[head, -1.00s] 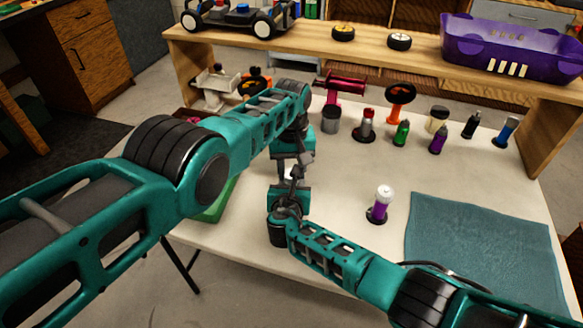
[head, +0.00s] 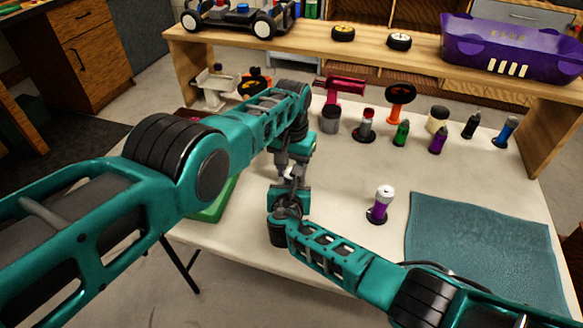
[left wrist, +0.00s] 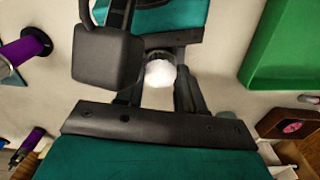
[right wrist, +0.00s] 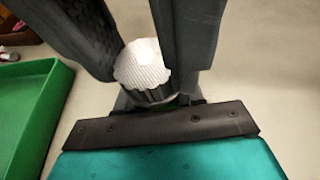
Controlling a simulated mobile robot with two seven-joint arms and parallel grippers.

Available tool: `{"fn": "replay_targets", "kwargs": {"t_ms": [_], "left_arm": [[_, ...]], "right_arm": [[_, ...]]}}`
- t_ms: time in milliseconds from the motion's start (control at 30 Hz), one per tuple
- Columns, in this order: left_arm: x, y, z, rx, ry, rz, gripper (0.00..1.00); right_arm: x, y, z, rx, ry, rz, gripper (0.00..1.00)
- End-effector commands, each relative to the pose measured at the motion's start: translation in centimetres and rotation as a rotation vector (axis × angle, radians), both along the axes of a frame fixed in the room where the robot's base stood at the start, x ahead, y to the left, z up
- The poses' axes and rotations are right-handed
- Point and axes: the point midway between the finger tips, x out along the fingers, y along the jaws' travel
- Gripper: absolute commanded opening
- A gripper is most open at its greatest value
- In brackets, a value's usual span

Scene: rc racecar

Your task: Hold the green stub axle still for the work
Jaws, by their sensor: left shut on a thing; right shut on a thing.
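My left gripper (head: 290,160) and my right gripper (head: 290,183) meet tip to tip above the table's left half. A part with a white ribbed end (right wrist: 141,64) is between the right gripper's fingers in the right wrist view. A dark collar lies below that end, with a sliver of green beneath it. A round white end (left wrist: 160,72) also shows between the left gripper's fingers in the left wrist view. Both grippers are shut. The held part's body is mostly hidden, so its green colour is barely seen.
A green tray (head: 213,210) lies left of the grippers. A purple, white-topped cylinder (head: 381,203) stands to their right, near a teal mat (head: 480,250). Several small bottles and parts stand behind. A wooden shelf (head: 430,68) carries a car chassis (head: 235,17) and a purple body shell (head: 510,50).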

Motion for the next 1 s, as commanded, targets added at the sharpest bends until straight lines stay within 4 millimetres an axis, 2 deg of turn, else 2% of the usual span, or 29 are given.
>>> {"fn": "replay_targets", "kwargs": {"t_ms": [333, 367, 467, 1000], "left_arm": [[0.04, 0.02, 0.02, 0.000, -0.001, -0.003, 0.08], [0.04, 0.02, 0.02, 0.000, -0.001, -0.003, 0.39], [0.03, 0.02, 0.02, 0.000, -0.001, -0.002, 0.48], [0.01, 0.02, 0.00, 0.000, 0.000, 0.011, 0.50]], "right_arm": [[-0.02, 0.00, -0.02, 0.000, 0.000, 0.000, 0.05], [-0.02, 0.00, -0.02, 0.000, 0.000, 0.000, 0.05], [-0.02, 0.00, -0.02, 0.000, 0.001, 0.000, 0.05], [-0.02, 0.01, -0.02, 0.000, 0.001, 0.000, 0.05]]}}
